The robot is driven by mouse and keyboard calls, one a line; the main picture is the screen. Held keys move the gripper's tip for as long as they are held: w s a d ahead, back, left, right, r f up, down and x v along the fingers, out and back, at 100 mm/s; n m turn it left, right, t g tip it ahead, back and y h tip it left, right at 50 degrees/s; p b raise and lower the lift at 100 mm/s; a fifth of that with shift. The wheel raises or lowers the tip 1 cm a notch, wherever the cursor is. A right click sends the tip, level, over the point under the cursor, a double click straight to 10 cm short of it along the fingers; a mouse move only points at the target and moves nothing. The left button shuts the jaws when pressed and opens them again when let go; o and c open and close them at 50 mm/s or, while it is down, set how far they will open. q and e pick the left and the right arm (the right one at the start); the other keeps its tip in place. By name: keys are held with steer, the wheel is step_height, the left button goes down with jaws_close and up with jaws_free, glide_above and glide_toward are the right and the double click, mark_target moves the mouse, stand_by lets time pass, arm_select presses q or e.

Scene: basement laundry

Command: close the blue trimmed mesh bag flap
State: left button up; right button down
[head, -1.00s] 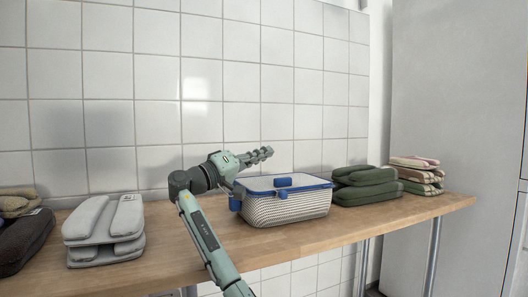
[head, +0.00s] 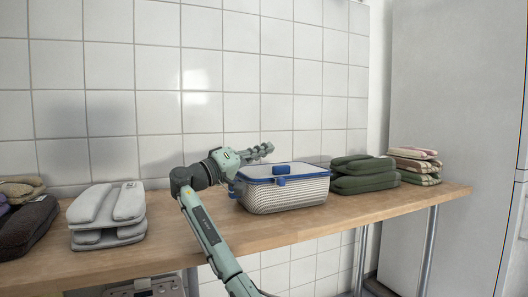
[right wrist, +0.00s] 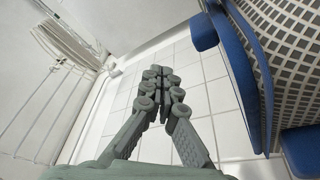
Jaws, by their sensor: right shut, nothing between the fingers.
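The blue trimmed mesh bag (head: 285,198) stands on the wooden shelf, with white mesh sides, a blue rim and blue tabs. Its top looks level in the head view; I cannot tell exactly how the flap sits. My right gripper (head: 268,149) is shut and empty, above the bag's back left part in the head view and apart from it. In the right wrist view the shut fingers (right wrist: 156,72) point at the tiled wall. The bag's mesh side (right wrist: 290,55) and blue trim are close on the right there. My left gripper is not in view.
Folded grey cloths (head: 108,217) lie left of the bag, with dark folded cloths (head: 22,228) farther left. Green folded cloths (head: 362,174) stand close on its right, then a striped stack (head: 415,166). The wooden shelf (head: 180,237) is clear between the grey cloths and the bag.

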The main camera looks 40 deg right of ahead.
step_height(320, 180, up, 10)
stand_by(0.4)
